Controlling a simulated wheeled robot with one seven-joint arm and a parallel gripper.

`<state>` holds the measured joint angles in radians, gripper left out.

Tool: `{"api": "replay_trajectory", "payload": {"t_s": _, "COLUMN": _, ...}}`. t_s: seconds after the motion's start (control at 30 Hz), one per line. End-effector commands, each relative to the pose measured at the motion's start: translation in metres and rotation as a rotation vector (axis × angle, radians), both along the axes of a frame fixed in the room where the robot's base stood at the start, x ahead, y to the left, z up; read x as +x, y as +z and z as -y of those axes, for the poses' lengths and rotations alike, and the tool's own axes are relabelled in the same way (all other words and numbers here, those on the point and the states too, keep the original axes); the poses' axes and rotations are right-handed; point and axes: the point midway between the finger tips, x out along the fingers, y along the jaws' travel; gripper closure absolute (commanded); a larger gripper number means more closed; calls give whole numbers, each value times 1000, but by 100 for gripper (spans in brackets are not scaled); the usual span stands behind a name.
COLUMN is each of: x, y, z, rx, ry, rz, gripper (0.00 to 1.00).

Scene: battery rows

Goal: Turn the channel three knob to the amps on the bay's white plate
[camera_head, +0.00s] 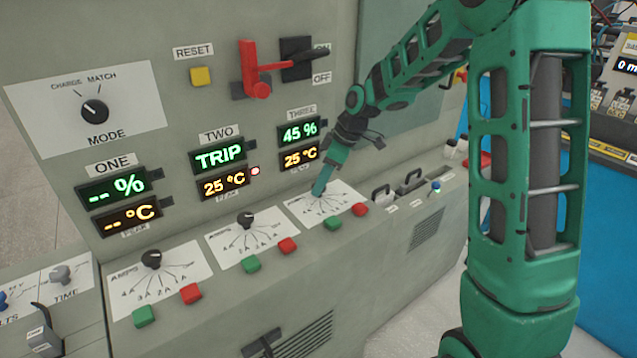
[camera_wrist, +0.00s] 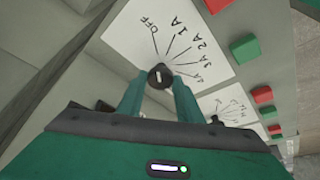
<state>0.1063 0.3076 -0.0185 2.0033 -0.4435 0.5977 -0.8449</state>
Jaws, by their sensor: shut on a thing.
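The channel three dial card (camera_head: 345,199) is white, under the THREE displays; in the wrist view the card (camera_wrist: 205,58) reads OFF, 1A, 2A, 3A and a 4A mark, on fanned lines. The channel three knob (camera_wrist: 160,77) is small and dark with a pale mark on top; I cannot tell which line it points at. My gripper (camera_wrist: 159,84) has a finger on each side of the knob and is shut on it. In the head view my gripper (camera_head: 321,191) covers the knob. I cannot make out a bay's white plate with an amps figure.
Channel two's knob (camera_head: 246,219) and channel one's knob (camera_head: 151,259) stand to the left. A green button (camera_head: 333,223) and a red button (camera_head: 360,209) sit just below the channel three card. Channel three's display (camera_head: 299,133) reads 45%; channel two's display (camera_head: 219,157) reads TRIP.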

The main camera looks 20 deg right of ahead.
Motion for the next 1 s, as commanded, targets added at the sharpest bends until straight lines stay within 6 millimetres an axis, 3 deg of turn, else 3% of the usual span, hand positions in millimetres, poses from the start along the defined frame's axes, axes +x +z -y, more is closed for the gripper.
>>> {"api": "replay_trajectory", "payload": {"t_s": 1.0, "x": -4, "y": 0, "z": -6, "rx": -2, "ry": -834, "rz": 0, "gripper": 90}}
